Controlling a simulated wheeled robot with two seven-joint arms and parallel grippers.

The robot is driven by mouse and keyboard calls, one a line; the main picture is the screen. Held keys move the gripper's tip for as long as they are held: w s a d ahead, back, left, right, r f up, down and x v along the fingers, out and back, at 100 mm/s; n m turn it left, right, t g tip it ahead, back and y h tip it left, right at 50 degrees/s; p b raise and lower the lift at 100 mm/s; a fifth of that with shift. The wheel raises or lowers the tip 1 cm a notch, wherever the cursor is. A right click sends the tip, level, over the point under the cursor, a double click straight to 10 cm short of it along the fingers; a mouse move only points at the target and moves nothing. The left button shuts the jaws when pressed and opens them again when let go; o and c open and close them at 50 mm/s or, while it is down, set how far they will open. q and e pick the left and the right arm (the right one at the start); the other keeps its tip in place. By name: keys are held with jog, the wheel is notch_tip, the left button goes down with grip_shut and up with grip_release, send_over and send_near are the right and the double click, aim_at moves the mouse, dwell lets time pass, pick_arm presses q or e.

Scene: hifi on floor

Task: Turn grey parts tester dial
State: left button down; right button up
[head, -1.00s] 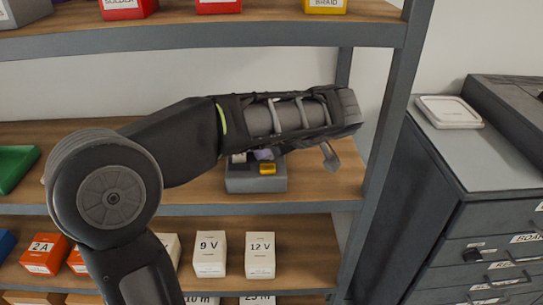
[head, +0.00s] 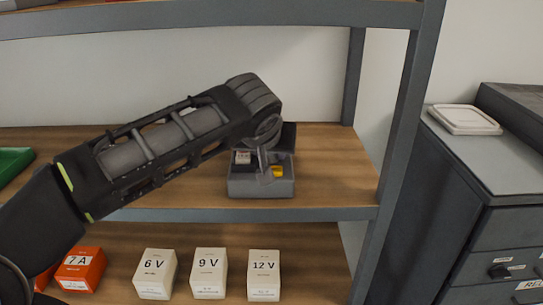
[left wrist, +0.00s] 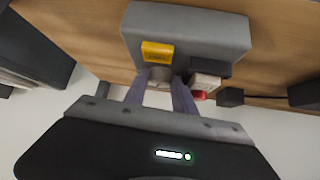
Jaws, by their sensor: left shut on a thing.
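The grey parts tester (head: 258,188) sits on the middle wooden shelf, with a yellow panel (head: 278,172) on it. In the left wrist view the tester (left wrist: 205,28) is at the top, with its yellow panel (left wrist: 157,52) facing the camera. My left gripper (head: 264,165) reaches down over the tester from the left. In the left wrist view its two fingers (left wrist: 160,92) are shut on a small grey dial (left wrist: 160,76) just beside the yellow panel. The dial is mostly hidden by the gripper in the head view. My right gripper is not in view.
A white block (left wrist: 205,82) with a red part is close beside the fingers. A shelf post (head: 397,130) stands to the right, and a dark cabinet (head: 470,190) beyond it. White voltage boxes (head: 209,273) line the lower shelf. Shelf space right of the tester is clear.

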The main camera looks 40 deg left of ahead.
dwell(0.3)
pick_arm(q)
jog(key=c, duration=1)
grip_release()
